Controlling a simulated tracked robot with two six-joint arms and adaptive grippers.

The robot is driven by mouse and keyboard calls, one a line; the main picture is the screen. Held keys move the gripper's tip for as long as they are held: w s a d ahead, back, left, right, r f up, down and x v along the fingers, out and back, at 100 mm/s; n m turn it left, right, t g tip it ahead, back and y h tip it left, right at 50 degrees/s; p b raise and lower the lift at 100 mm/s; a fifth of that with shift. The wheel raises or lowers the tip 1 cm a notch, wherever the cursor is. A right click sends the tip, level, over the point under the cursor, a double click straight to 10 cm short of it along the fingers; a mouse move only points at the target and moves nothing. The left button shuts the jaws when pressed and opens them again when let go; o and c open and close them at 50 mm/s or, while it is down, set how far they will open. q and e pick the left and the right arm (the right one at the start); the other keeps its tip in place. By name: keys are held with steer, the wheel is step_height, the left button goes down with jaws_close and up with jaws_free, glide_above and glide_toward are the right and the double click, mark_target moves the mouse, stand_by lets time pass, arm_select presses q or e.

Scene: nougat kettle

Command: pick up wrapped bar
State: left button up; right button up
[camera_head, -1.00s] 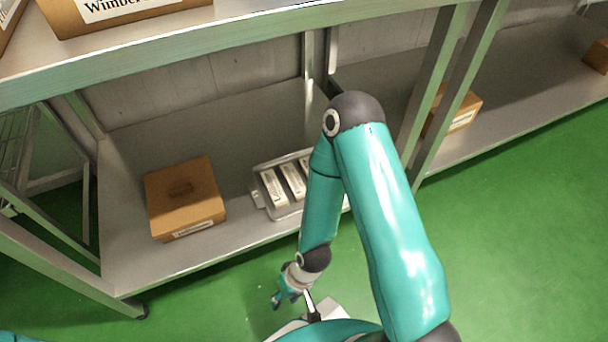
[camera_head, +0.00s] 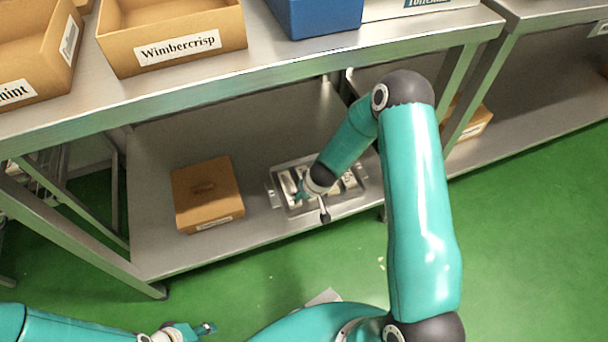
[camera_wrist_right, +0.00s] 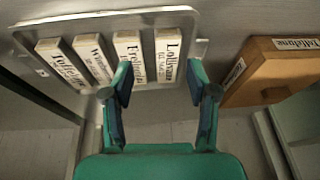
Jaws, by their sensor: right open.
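Several pale wrapped bars with black lettering lie side by side in a grey metal tray (camera_head: 276,199) on the lower shelf. The tray also shows in the right wrist view (camera_wrist_right: 100,18). My right gripper (camera_head: 303,192) is at the tray. In the right wrist view my right gripper (camera_wrist_right: 160,78) is open and empty. Its right finger is beside the end bar (camera_wrist_right: 168,55), and its left finger overlaps the lower part of the neighbouring bar (camera_wrist_right: 130,48). Contact cannot be told. My left gripper (camera_head: 204,328) is low at the left, away from the shelf; its jaw opening is unclear.
A closed brown box (camera_head: 207,192) stands left of the tray, and shows at right in the right wrist view (camera_wrist_right: 272,72). The upper shelf (camera_head: 300,52) overhangs the back, carrying a Wimbercrisp box (camera_head: 172,30) and a blue bin (camera_head: 315,15). Shelf surface left of the brown box is clear.

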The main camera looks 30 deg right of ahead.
steer(key=w+d+r+h+p, duration=0.1)
steer(key=w+d+r, duration=0.3)
steer(key=d, duration=0.2)
steer(key=b+x, duration=0.1)
steer(key=x, duration=0.2)
steer(key=b+x, duration=0.1)
steer(key=x, duration=0.2)
steer(key=b+x, duration=0.1)
steer(key=x, duration=0.3)
steer(key=shift+w, duration=0.35)
steer(key=shift+w+f, duration=0.2)
steer(key=shift+f, duration=0.2)
steer(key=b+x, duration=0.2)
steer(key=x, duration=0.2)
steer(key=shift+s+f, duration=0.1)
steer(key=shift+s, duration=0.05)
steer(key=shift+w+f+b, duration=0.25)
steer(key=shift+f+b, duration=0.05)
steer(key=shift+f, duration=0.15)
steer(key=c, duration=1)
arm_select(q)
step_height(320, 180, up, 3)
steer(key=p, duration=0.6)
arm_select(e)
step_height(320, 180, up, 10)
steer(key=shift+r, duration=0.1)
arm_select(q)
steer(key=shift+f, duration=0.1)
